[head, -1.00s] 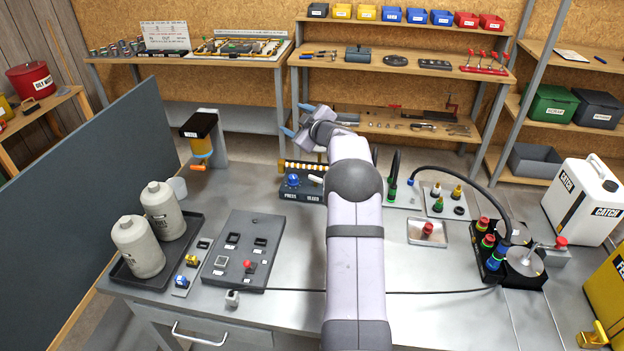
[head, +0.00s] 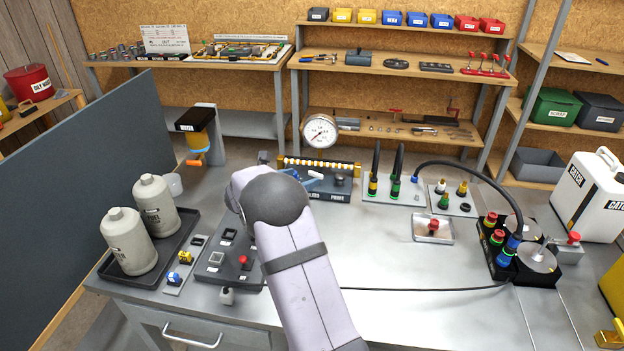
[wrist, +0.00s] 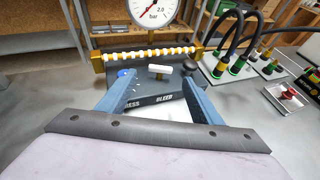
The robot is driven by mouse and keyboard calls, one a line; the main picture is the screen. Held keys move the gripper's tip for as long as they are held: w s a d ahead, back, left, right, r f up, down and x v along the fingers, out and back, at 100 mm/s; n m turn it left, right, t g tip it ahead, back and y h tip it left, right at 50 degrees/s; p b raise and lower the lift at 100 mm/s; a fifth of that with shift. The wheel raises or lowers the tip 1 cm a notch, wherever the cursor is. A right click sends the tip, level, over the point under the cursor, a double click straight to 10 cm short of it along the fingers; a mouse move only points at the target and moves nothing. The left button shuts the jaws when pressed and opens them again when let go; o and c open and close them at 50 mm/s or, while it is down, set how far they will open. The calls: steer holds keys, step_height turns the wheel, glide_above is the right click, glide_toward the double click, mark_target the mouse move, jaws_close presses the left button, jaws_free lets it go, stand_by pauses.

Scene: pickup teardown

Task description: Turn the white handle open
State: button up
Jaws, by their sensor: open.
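The white handle (wrist: 159,69) is a short white bar on a small post, on a dark panel (wrist: 150,84) labelled BLEED in the wrist view. It lies crosswise in the picture. My gripper (wrist: 160,77) is open, with its two blue fingers apart to the left and right of the handle; I see no contact. A blue knob (wrist: 125,73) is close by the left fingertip, and a dark knob (wrist: 186,70) is by the right one. In the head view my gripper (head: 312,178) is over the panel (head: 344,190), and the handle is hidden.
A white-and-gold striped bar (wrist: 150,55) runs behind the panel, with a pressure gauge (wrist: 153,9) beyond it. Hoses (head: 384,175) with coloured fittings stand to the right. A small tray (head: 433,229) lies at the right; the bench around it is mostly clear.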

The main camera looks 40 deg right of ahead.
mark_target(315, 174)
steer(key=shift+p+x, duration=1.35)
steer(key=shift+x, duration=2.25)
steer(key=c, duration=1.1)
steer(key=shift+o, duration=0.2)
steer(key=b, duration=0.2)
steer(key=n+t+b, duration=0.1)
steer(key=b, duration=0.1)
steer(key=shift+s+d+f+n+t+y, duration=0.15)
steer(key=shift+s+d+n+t+y, duration=0.05)
steer(key=shift+d+n+t+y, duration=0.1)
steer(key=n+t+y+b, duration=0.1)
steer(key=n+t+b, duration=0.1)
steer(key=b, duration=0.5)
steer(key=shift+s+y, duration=0.1)
steer(key=shift+y, duration=0.2)
steer(key=shift+s+r+n+t+y+b, duration=0.1)
steer(key=shift+r+n+t+y+b, duration=0.3)
steer(key=shift+b, duration=0.85)
